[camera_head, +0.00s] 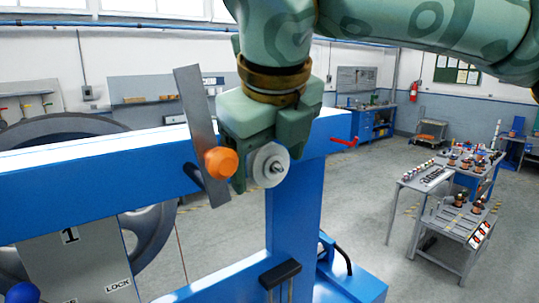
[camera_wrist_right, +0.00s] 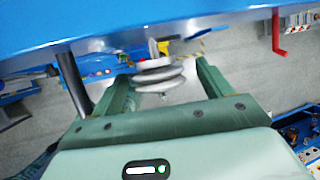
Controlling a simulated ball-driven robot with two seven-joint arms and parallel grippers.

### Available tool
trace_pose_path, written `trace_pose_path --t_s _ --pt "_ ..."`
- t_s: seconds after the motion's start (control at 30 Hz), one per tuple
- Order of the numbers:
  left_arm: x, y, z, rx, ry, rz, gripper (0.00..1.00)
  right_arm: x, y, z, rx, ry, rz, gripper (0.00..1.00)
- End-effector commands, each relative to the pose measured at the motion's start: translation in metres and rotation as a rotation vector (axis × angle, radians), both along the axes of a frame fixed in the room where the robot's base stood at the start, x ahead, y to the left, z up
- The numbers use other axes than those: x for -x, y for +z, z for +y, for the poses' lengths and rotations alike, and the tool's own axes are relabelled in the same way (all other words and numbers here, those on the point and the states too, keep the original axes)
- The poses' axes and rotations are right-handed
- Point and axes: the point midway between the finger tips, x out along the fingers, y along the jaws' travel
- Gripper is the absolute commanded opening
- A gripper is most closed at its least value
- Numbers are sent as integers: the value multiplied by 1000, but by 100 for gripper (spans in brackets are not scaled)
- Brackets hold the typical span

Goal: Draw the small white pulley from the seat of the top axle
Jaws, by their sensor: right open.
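The small white pulley (camera_head: 266,168) sits on the top axle (camera_head: 277,168), at the front of the blue frame (camera_head: 100,178). My right gripper (camera_head: 256,158) comes down from above and is open around the pulley. In the right wrist view, the pulley (camera_wrist_right: 158,78) shows as stacked pale discs between the two green fingers (camera_wrist_right: 163,74), with a visible gap on each side. Whether a finger touches it is hard to tell. The axle's seat is mostly hidden behind the pulley. My left gripper is not in view.
A grey lever plate (camera_head: 196,115) with an orange knob (camera_head: 221,162) stands close left of my right gripper. A red handle (camera_head: 345,142) juts out to the right. A black-topped bracket (camera_head: 280,274) is below. Tables with small parts (camera_head: 430,180) stand far right.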

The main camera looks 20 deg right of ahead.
Motion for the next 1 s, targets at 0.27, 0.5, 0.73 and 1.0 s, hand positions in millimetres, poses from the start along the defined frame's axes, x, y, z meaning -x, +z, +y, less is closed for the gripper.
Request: trace_pose_path --t_s 0.27,0.5,0.73,1.0 --pt "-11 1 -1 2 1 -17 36 0 1 0 0 1 0 28" --pt "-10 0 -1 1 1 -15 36 1 1 0 0 0 -1 28" --pt "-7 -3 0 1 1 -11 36 6 1 -2 0 1 -2 28" --pt "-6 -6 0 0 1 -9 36 13 0 -4 0 0 0 28"
